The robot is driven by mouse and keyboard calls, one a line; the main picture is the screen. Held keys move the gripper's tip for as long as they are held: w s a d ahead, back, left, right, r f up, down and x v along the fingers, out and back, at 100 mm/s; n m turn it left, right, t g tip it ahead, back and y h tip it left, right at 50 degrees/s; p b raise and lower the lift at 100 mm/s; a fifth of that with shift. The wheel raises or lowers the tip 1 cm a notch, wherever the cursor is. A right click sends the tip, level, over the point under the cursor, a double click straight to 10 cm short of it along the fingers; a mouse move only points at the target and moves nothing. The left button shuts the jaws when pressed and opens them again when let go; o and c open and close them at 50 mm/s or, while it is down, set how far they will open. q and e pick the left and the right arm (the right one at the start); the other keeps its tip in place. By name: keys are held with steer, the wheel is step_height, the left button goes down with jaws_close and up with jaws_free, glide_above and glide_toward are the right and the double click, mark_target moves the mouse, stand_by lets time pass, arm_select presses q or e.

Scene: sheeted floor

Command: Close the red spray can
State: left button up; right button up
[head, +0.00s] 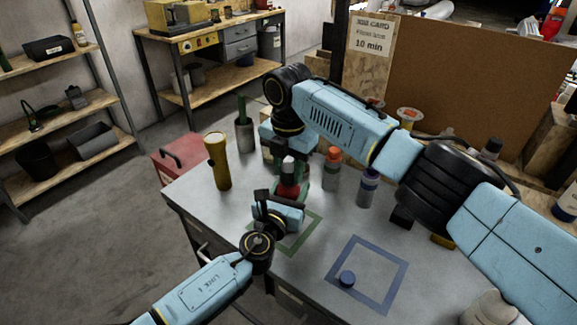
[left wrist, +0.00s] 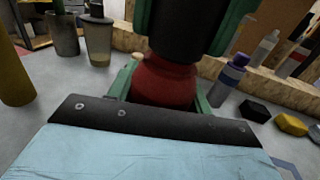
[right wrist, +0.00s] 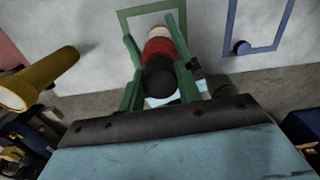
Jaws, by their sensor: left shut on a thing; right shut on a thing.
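The red spray can (head: 288,190) is upright at the green outlined square (head: 308,241). In the left wrist view its red body (left wrist: 166,80) sits between green fingers, with a black cylindrical top (left wrist: 187,28) above it. My left gripper (head: 285,199) is shut on the red body from the near side. My right gripper (head: 290,171) comes down from above and is shut on the black top, which also shows in the right wrist view (right wrist: 160,82). The fingers hide whether the top is fully seated. A small blue cap (head: 347,278) lies in the blue square.
A yellow flashlight (head: 218,162) stands at the left of the table. A cup (head: 245,135), an orange-topped bottle (head: 332,168) and a purple-banded bottle (head: 367,189) stand behind. A red toolbox (head: 180,158) is beside the table. The front right tabletop is mostly clear.

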steer(key=shift+f, duration=0.45)
steer(key=o, duration=1)
step_height(320, 180, up, 12)
arm_select(q)
steer(key=o, duration=1.4)
steer(key=shift+o, duration=0.2)
